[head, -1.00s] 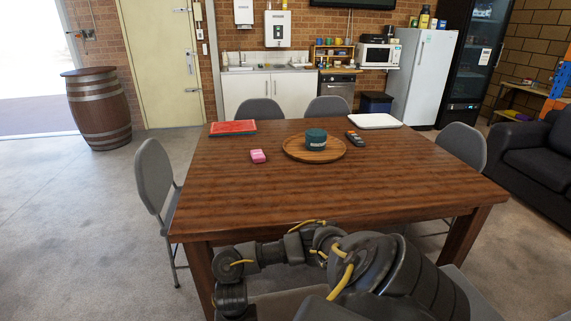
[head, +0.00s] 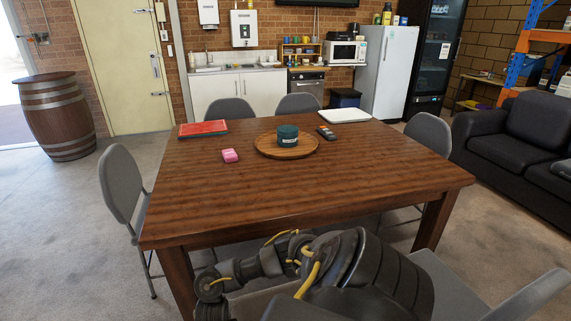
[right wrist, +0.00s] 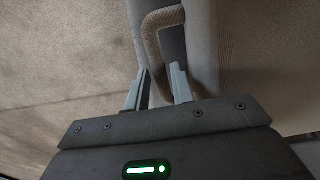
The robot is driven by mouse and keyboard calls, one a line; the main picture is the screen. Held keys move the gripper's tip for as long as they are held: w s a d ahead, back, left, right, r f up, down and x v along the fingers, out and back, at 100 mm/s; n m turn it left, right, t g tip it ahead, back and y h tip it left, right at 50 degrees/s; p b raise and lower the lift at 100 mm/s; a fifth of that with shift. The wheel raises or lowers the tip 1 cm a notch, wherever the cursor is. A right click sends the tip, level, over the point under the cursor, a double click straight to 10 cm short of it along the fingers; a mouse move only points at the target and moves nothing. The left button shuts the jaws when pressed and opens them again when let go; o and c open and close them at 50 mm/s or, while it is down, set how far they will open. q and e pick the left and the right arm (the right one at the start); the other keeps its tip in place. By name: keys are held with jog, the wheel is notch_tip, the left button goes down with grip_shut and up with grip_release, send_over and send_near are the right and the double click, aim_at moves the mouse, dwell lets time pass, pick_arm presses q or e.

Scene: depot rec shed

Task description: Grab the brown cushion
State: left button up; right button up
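I see no cushion that I can make out as brown in either view. A black sofa (head: 513,137) stands at the right in the head view. A dark shape lies on it at the right edge of the picture, and I cannot tell whether it is a cushion. In the right wrist view my right gripper (right wrist: 162,72) has its two fingers apart with nothing held between them. A grey chair part with a bent tube is beyond the fingers. My left gripper is not in view.
A wooden table (head: 290,205) fills the middle, holding a round tray (head: 265,150), a pink item (head: 230,155) and a red book (head: 203,128). Grey chairs (head: 122,185) surround it. A barrel (head: 58,115) stands left. Floor shows between table and sofa.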

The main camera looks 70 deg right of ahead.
notch_tip(320, 180, down, 3)
jog(key=shift+r, duration=0.2)
jog(key=shift+f, duration=0.2)
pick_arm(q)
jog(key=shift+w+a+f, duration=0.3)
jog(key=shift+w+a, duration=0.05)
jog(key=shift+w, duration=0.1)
pick_arm(e)
jog(key=shift+c, duration=0.3)
grip_shut()
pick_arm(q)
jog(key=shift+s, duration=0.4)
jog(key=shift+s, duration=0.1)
pick_arm(e)
jog(key=shift+r, duration=0.1)
jog(key=shift+r, duration=0.1)
